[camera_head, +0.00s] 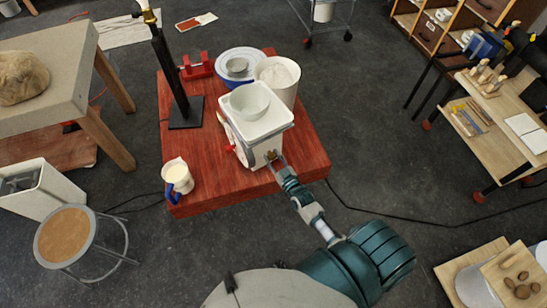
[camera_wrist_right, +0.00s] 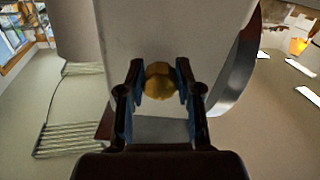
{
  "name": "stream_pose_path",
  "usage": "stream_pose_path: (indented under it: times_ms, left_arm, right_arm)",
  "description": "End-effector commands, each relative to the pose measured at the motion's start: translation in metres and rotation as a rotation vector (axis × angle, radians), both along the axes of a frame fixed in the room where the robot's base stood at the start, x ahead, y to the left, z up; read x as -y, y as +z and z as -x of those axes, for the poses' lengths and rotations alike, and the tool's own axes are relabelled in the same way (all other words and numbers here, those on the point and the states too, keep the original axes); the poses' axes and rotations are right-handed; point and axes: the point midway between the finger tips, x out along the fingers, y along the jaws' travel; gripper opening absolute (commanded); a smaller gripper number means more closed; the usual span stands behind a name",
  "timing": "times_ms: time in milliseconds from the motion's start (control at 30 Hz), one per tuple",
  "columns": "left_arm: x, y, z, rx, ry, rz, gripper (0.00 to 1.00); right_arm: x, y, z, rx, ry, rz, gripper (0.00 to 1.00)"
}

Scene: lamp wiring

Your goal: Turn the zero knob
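The zero knob (camera_wrist_right: 160,82) is a round brass knob on the front face of a white kitchen scale. In the right wrist view it sits between the two fingers of my right gripper (camera_wrist_right: 160,85), with the pads close against both sides. In the head view the white scale (camera_head: 240,148) stands on the red table, and my right gripper (camera_head: 274,162) reaches its lower front edge. The knob (camera_head: 270,155) is small there and partly hidden by the fingers. A pale bowl (camera_head: 249,101) stands on the scale's top. My left gripper is not in view.
A stool (camera_head: 70,236) stands at left. Floor right of the table is mostly clear.

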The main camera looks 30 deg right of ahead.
Motion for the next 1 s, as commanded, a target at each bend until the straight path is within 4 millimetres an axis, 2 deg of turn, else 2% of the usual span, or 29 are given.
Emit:
stream_pose_path:
  times_ms: [267,467,1000]
  left_arm:
    - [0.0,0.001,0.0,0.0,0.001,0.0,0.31]
    - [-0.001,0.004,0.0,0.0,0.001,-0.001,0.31]
    - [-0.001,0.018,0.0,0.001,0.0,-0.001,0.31]
  right_arm:
    - [0.004,0.001,0.0,0.002,-0.006,-0.013,0.0]
    - [0.003,0.003,0.0,0.002,-0.004,-0.086,0.0]
    - [0.003,0.004,-0.001,-0.008,-0.004,-0.551,0.0]
